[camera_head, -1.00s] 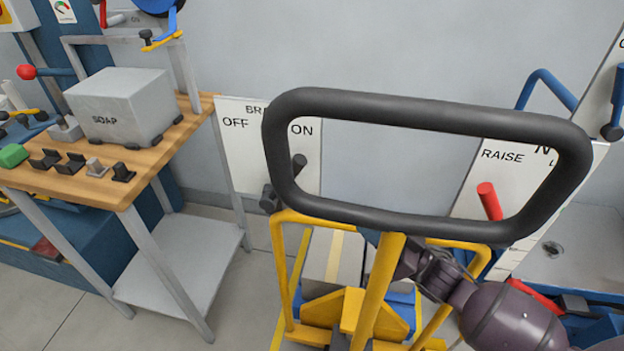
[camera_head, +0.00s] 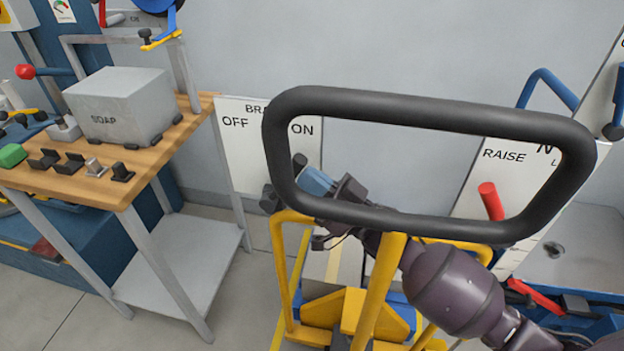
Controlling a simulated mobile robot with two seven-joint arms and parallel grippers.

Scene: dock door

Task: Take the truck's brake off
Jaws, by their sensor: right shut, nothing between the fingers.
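The brake's white panel (camera_head: 240,150) carries the words OFF and ON. Its dark lever knob (camera_head: 299,162) shows inside the black handle loop, below the word ON, so the lever leans to the ON side. The lever's dark base (camera_head: 270,198) is partly behind the handle loop. The truck's black handle (camera_head: 440,112) stands in front, on yellow posts. My right gripper (camera_head: 312,180), with blue fingers, is shut and empty, close beside the lever on its right; I cannot tell whether it touches it. Part of my right gripper is behind the handle's lower bar. My left gripper is not in view.
A red-knobbed lever (camera_head: 489,200) stands at the RAISE panel (camera_head: 502,158) on the right. A wooden-topped bench (camera_head: 60,185) with a grey SOAP box (camera_head: 120,105) stands on the left. The handle loop encloses the space around my right gripper.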

